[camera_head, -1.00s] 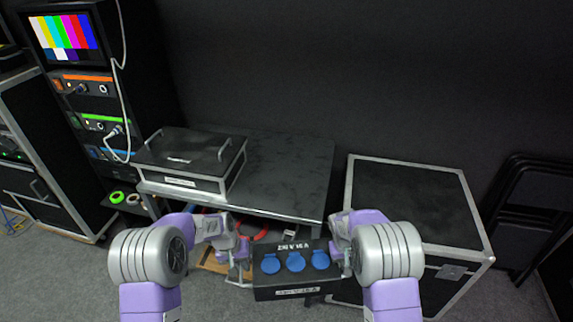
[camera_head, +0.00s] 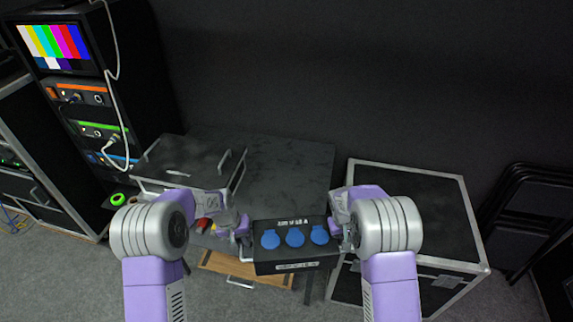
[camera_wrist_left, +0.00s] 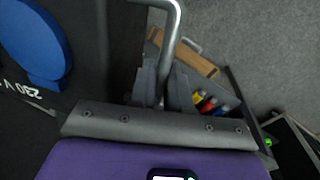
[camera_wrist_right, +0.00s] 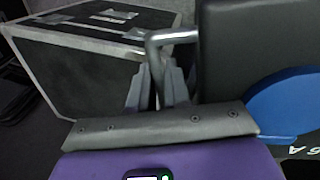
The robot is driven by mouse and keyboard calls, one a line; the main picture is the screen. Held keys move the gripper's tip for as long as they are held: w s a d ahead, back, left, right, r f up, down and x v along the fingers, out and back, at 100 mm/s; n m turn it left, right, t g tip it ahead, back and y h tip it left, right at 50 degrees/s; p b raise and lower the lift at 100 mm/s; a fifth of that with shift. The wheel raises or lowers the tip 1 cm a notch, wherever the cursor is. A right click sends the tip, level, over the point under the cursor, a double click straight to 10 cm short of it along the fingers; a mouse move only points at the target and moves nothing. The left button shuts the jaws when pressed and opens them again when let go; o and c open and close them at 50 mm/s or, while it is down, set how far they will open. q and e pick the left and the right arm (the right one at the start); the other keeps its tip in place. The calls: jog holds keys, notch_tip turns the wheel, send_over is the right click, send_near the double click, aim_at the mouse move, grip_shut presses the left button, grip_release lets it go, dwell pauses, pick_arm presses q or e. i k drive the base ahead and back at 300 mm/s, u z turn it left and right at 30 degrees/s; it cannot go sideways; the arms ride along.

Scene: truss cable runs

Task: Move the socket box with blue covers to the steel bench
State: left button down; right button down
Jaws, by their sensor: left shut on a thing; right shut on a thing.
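The socket box (camera_head: 294,254) is black with a row of blue round covers and white lettering. It is held between my two grippers in front of the steel bench (camera_head: 289,170), whose dark top lies just beyond it. My left gripper (camera_head: 241,232) is shut on the box's left metal handle, seen close in the left wrist view (camera_wrist_left: 166,75). My right gripper (camera_head: 340,232) is shut on the right handle, seen in the right wrist view (camera_wrist_right: 155,70). The box looks about level and hides the bench's front edge in part.
A flat black case (camera_head: 190,163) with handles covers the bench's left part; the bench's right part is clear. A black flight case (camera_head: 415,215) stands right of the bench. A rack with a colour-bar screen (camera_head: 57,45) stands left.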

aim_at(288, 187)
jog(key=i, duration=1.15)
